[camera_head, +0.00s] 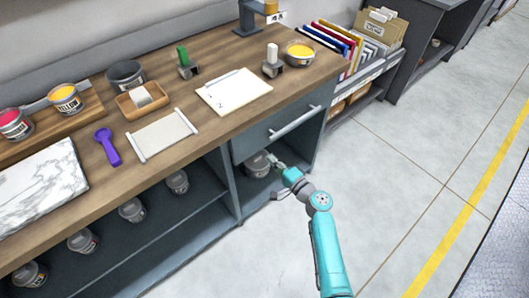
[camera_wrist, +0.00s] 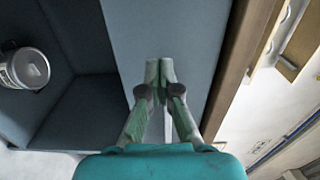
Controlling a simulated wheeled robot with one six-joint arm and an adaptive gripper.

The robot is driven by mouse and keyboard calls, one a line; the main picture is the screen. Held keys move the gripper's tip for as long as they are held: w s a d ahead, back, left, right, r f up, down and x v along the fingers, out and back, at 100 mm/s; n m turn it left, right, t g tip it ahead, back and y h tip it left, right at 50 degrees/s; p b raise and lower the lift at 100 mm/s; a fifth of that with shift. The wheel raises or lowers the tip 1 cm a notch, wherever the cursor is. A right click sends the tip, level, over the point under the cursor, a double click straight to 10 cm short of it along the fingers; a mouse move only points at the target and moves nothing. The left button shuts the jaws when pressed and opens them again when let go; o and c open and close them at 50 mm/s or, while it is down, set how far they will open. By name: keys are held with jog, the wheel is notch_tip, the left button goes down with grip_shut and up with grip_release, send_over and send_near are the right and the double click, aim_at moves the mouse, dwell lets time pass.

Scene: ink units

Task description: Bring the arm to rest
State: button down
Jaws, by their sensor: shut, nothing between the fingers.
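My gripper (camera_head: 274,161) is at the end of my teal arm, in front of the cabinet and below the drawer (camera_head: 270,135). In the wrist view its two fingertips (camera_wrist: 160,66) are together with nothing between them. Behind them is a flat blue-grey cabinet surface (camera_wrist: 190,30). The arm reaches up from the bottom of the head view and is bent at the wrist. Whether the fingers touch the cabinet cannot be told.
A grey can (camera_head: 256,165) stands on the open shelf close to the gripper; a can also shows in the wrist view (camera_wrist: 27,68). The drawer handle (camera_head: 295,123) juts out above. The wooden countertop (camera_head: 222,122) holds cans, paper and tools. Floor (camera_head: 400,160) to the right is clear.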

jog(key=shift+v, duration=2.65)
jog(key=s+d+f+n+g+h, duration=0.1)
jog(key=s+d+f+h, duration=0.15)
jog(key=s, duration=0.65)
jog(key=s+d+f+n+h, duration=0.1)
jog(key=s+f+h, duration=0.2)
jog(key=s, duration=0.7)
jog(key=s+d+f+n+g+h, duration=0.1)
jog(key=s+d+f+h, duration=0.15)
jog(key=s, duration=0.65)
jog(key=s+d+r+n+h, duration=0.25)
jog(key=s+r, duration=0.45)
jog(key=s, duration=0.6)
jog(key=s+r+n+t, duration=0.2)
jog(key=s+r+n, duration=0.3)
jog(key=r, duration=0.9)
jog(key=v, duration=0.2)
jog(key=shift+s+d, duration=0.3)
